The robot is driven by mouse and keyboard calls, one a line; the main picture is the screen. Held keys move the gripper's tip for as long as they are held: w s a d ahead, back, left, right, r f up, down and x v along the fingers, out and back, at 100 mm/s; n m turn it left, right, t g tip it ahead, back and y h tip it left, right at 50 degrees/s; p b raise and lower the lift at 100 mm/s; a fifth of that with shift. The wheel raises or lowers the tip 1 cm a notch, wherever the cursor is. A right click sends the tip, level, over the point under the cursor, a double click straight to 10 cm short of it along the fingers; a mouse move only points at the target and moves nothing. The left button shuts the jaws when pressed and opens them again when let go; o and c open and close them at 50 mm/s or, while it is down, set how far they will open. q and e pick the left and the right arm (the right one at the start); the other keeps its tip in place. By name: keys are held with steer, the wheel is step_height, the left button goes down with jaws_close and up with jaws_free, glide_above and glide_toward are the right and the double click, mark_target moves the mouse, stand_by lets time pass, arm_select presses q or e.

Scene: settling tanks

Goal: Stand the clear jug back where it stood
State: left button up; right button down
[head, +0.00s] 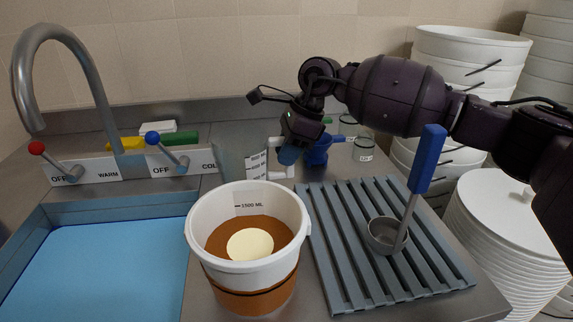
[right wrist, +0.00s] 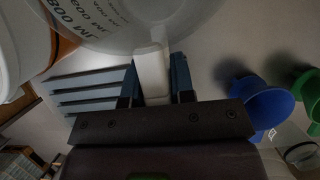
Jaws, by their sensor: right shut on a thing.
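The clear jug (head: 232,160) shows in the head view behind the white bucket, with printed volume marks and a pale handle (head: 281,172) on its right side. The bucket hides its base, so I cannot tell whether it touches the counter. My right gripper (head: 288,156) is shut on that handle. In the right wrist view the white handle (right wrist: 151,72) sits between the two blue fingers (right wrist: 155,85), and the jug's clear wall (right wrist: 135,22) fills the top. My left gripper is not in view.
A white bucket (head: 205,213) with brown contents and a pale disc stands in front. A slatted grey rack (head: 345,255) holds a blue-handled ladle (head: 385,235). Blue and green funnels (right wrist: 268,106) and glass jars (head: 363,149) stand behind. A sink (head: 95,260) is left; stacked buckets (head: 470,45) are right.

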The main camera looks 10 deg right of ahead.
mark_target(285, 169)
step_height(285, 169, down, 3)
steer(key=shift+f, duration=0.25)
steer(key=c, duration=1)
jaws_free()
steer(key=shift+o, duration=0.2)
